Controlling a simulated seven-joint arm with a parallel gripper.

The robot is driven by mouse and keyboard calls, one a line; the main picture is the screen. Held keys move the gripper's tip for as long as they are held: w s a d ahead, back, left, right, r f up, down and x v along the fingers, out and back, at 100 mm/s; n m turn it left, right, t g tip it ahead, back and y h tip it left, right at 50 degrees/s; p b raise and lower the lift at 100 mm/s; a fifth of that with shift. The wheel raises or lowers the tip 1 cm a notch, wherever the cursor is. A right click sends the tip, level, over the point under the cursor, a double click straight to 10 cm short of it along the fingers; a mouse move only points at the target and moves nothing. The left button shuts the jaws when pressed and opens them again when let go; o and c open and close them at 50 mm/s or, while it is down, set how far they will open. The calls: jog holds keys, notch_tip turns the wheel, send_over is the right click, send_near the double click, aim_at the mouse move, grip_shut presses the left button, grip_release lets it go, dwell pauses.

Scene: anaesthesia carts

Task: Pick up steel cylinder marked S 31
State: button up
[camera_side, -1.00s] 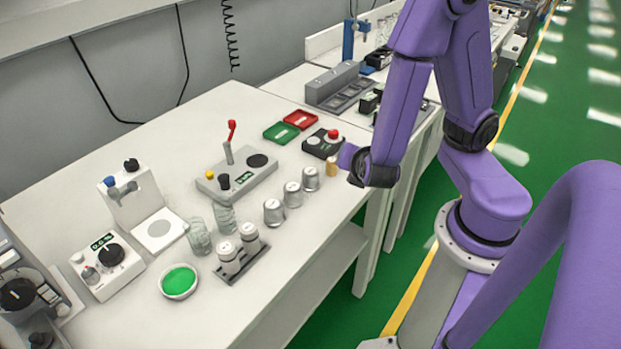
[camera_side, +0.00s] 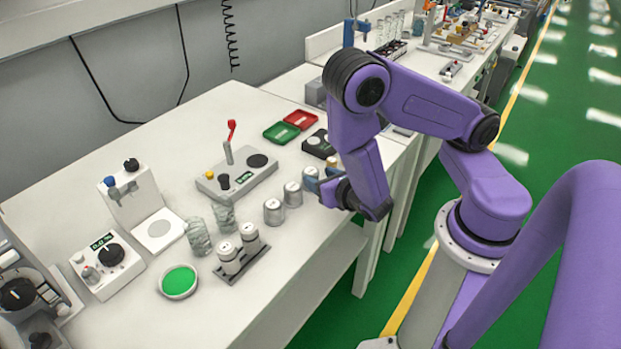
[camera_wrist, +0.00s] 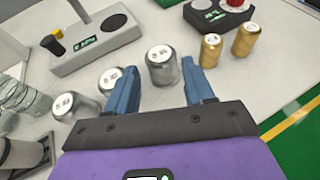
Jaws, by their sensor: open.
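Three steel cylinders with white marked tops stand in a row on the white bench. In the wrist view they are the left one (camera_wrist: 68,106), the middle one (camera_wrist: 111,82) and the right one (camera_wrist: 163,68). The marks are too small to read surely, so I cannot tell which is S 31. My gripper (camera_wrist: 162,88) is open, with its blue fingers on either side of the near space before the right cylinder. In the side view my gripper (camera_side: 325,188) is low at the bench edge, beside the far cylinder (camera_side: 310,175), which it partly hides. Nothing is held.
Two brass cylinders (camera_wrist: 210,50) (camera_wrist: 245,40) stand right of the steel ones. A grey lever box (camera_side: 237,180), a black button box (camera_side: 318,143), glass beakers (camera_side: 198,236) and a rack of capped cylinders (camera_side: 240,262) stand around. The bench's front edge is close.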

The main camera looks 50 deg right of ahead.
aim_at(312, 173)
jog(key=x, duration=0.4)
jog(key=shift+w+d, duration=0.1)
jog(key=shift+w, duration=0.05)
jog(key=c, duration=0.8)
jog(key=shift+c, duration=0.3)
jog(key=shift+r, duration=0.15)
